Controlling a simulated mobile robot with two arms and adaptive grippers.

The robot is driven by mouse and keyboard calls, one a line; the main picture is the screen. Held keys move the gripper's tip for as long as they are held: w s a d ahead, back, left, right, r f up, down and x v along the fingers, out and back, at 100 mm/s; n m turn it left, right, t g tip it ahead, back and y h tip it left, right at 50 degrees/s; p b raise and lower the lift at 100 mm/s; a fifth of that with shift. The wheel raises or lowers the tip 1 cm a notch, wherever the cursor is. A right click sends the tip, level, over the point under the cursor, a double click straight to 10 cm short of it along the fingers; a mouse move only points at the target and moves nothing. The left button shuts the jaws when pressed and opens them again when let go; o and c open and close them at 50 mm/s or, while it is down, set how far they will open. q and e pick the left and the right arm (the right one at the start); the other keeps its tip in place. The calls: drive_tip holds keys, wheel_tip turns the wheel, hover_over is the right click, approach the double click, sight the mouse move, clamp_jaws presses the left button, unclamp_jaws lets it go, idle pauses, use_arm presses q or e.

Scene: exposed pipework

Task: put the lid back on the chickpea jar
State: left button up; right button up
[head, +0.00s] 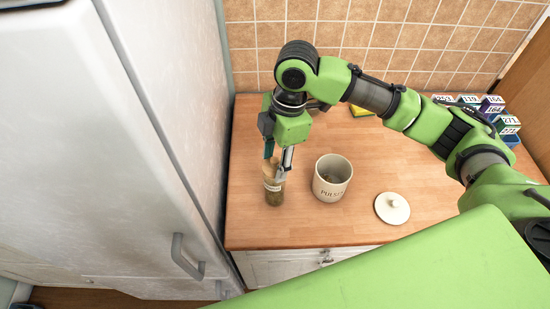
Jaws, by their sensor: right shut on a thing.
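A small glass jar (274,194) with a pale band and brownish contents stands upright near the counter's left edge. My right gripper (277,163) points down over it and is shut on a tan, wood-coloured lid (269,170). The lid is at the jar's mouth; I cannot tell whether it is seated or just above the rim. A cream pot (331,184) lettered "PULSES" stands open to the right, with something inside. A round cream lid with a knob (392,208) lies on the counter right of the pot. No label reading chickpeas is legible. My left gripper is not in view.
A tall white fridge-like cabinet (110,140) rises close on the left of the wooden counter (300,225). Several numbered small boxes (490,108) stand at the back right. A yellow item (361,111) lies near the tiled wall. The counter's middle is mostly clear.

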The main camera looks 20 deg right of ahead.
drive_tip(key=shift+f+p, duration=0.15)
drive_tip(key=shift+p, duration=0.85)
idle(0.9)
idle(0.4)
drive_tip(key=o, duration=1.5)
wheel_tip(320, 180, up, 3)
drive_tip(key=p, duration=0.3)
drive_tip(key=shift+f, duration=0.2)
drive_tip(key=shift+r, duration=2.2)
